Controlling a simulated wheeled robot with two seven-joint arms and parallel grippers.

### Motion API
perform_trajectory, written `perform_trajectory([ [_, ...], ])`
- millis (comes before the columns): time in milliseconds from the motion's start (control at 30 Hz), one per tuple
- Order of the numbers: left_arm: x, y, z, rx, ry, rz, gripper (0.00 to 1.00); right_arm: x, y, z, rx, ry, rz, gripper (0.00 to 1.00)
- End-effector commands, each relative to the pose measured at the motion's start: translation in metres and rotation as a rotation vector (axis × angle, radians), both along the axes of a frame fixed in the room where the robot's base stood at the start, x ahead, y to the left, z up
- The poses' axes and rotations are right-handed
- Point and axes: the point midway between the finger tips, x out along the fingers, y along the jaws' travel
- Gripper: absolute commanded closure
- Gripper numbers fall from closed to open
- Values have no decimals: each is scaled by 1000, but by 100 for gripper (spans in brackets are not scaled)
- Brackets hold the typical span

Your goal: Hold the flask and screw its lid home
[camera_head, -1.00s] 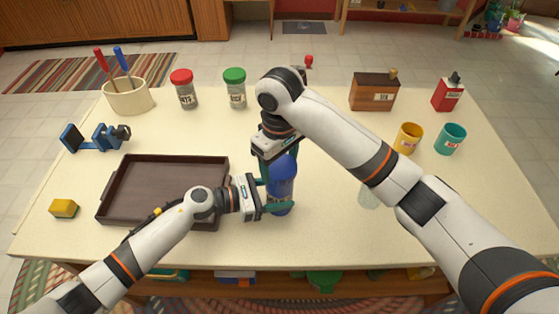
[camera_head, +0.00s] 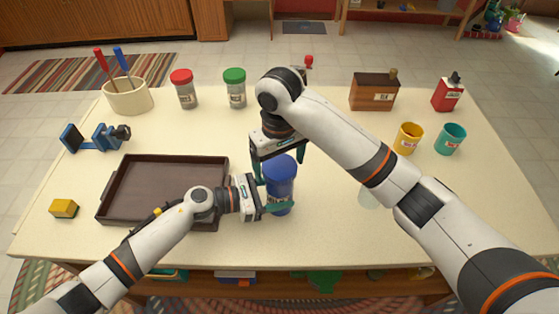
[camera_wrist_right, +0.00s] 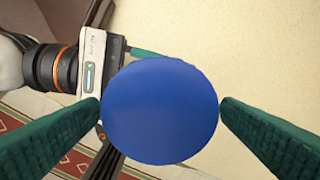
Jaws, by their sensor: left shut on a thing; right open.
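The blue flask (camera_head: 279,197) stands upright on the table, right of the brown tray. Its blue lid (camera_head: 279,167) sits on top; whether it is fully seated I cannot tell. My left gripper (camera_head: 277,207) is shut on the flask's body from the left. My right gripper (camera_head: 279,172) points down over the lid and is open. In the right wrist view the round lid (camera_wrist_right: 160,110) lies between the open green fingers of my right gripper (camera_wrist_right: 160,115), one on each side. The lid hides the flask there.
The brown tray (camera_head: 125,214) is empty, left of the flask. A yellow block (camera_head: 63,208), a blue clamp-like tool (camera_head: 98,138), jars (camera_head: 184,90), a brown box (camera_head: 373,92), a yellow mug (camera_head: 408,138) and a teal mug (camera_head: 450,139) stand around.

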Motion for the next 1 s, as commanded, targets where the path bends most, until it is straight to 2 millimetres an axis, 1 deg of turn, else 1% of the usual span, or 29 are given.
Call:
perform_trajectory([
  [500,0,0,0,0,1,-1,61,0,0,0,-2,0,847,13],
  [600,0,0,0,0,1,-1,61,0,-1,0,-2,0,966,13],
  [733,0,0,0,0,1,-1,61,0,0,0,-1,0,1033,13],
  [1000,0,0,0,0,1,-1,61,0,0,0,0,1,1033,13],
])
